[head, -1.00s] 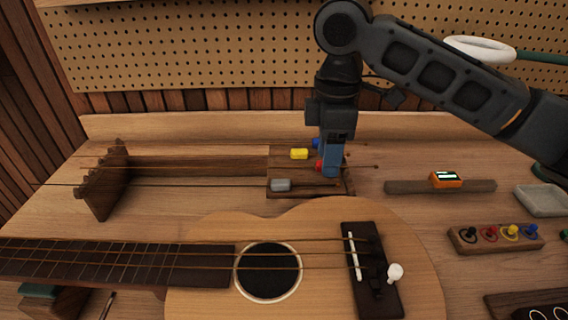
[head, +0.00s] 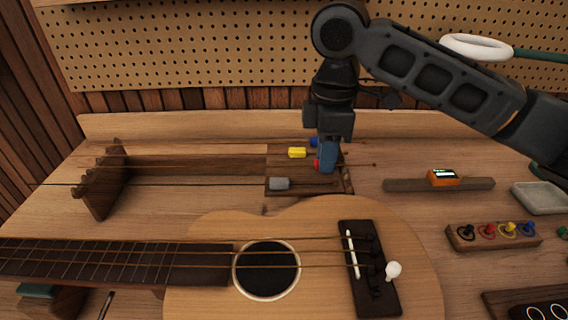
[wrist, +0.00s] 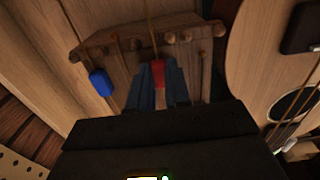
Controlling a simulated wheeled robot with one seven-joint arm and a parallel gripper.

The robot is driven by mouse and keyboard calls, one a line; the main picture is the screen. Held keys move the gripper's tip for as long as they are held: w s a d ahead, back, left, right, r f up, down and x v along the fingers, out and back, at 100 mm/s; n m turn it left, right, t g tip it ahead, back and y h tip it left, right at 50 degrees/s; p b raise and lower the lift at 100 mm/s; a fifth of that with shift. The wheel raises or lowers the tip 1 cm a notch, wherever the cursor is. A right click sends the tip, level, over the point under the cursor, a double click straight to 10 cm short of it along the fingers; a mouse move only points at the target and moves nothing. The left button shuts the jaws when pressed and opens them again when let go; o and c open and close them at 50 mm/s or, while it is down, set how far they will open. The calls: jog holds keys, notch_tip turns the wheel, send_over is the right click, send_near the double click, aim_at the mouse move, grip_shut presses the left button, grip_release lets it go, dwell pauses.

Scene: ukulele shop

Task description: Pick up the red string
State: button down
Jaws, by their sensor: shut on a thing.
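The red string's red tag (head: 317,165) shows at the left side of my gripper's fingers in the head view. In the wrist view the red tag (wrist: 158,68) sits between the two blue fingers of my gripper (wrist: 157,84). My gripper (head: 326,168) is shut on it, low over the small wooden rack (head: 302,191) on the bench. A thin strand runs up from the tag in the wrist view. The fingers hide part of the tag in the head view.
Close by on the rack are a yellow tag (head: 297,153), a grey tag (head: 279,184) and a blue tag (head: 314,142). A notched wooden stand (head: 103,187) is at left. The ukulele (head: 210,290) lies in front. A pegboard (head: 220,45) stands behind.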

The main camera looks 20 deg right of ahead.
notch_tip(320, 180, up, 15)
jog(key=p, duration=0.5)
jog(key=shift+p, duration=0.3)
dwell(0.6)
